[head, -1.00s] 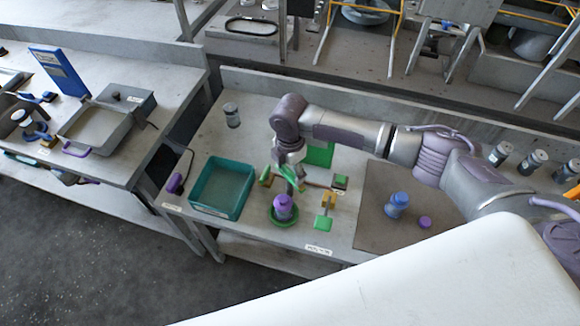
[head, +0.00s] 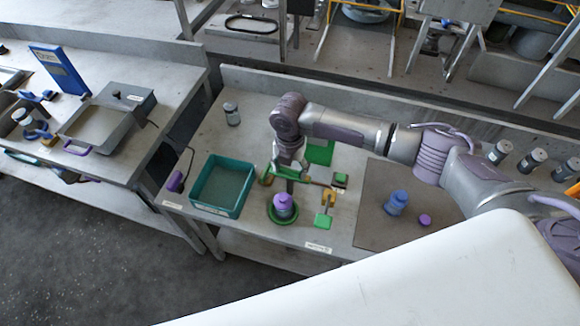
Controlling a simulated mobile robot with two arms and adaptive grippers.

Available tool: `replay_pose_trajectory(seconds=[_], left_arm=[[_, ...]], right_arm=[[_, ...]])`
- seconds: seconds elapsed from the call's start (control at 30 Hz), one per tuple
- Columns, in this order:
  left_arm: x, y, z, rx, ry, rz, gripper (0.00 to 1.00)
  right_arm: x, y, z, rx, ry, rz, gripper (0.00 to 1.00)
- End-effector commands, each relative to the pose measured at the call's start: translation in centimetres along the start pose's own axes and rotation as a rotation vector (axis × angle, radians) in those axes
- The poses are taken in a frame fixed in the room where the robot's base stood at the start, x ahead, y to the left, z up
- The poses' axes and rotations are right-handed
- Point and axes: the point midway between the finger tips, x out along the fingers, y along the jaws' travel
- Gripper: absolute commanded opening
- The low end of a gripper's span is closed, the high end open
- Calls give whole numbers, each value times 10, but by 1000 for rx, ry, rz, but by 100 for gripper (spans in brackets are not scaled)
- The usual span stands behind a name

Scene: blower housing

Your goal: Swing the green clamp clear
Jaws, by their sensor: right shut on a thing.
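The green clamp (head: 284,174) is at the back of a small fixture on the middle bench, just behind a purple-topped housing (head: 284,203) in a green round base (head: 271,217). My right gripper (head: 290,166) reaches down from above and is shut on the clamp; its fingertips are small and partly hidden. A thin reddish bar runs right from the clamp. The clamp lies behind the housing, and the housing's top shows uncovered. My left gripper is not in view.
A teal tray (head: 246,206) stands left of the fixture. A dark mat (head: 375,230) holds a blue bottle (head: 397,202) and a purple cap (head: 424,220). My right arm spans the bench's back right.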

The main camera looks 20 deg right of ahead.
Motion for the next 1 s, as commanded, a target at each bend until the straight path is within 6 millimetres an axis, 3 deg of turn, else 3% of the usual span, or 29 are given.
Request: replay_pose_trajectory(seconds=[0.37,0.4,0.53,0.87,1.0], left_arm=[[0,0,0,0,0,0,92],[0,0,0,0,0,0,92],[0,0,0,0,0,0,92],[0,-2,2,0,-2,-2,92],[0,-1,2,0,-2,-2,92]], right_arm=[[-1,1,0,-4,0,4,32],[-1,1,0,-4,0,4,70],[-1,1,0,-4,0,3,91],[-1,0,0,-3,0,1,92],[-12,0,1,-3,-2,2,92]])
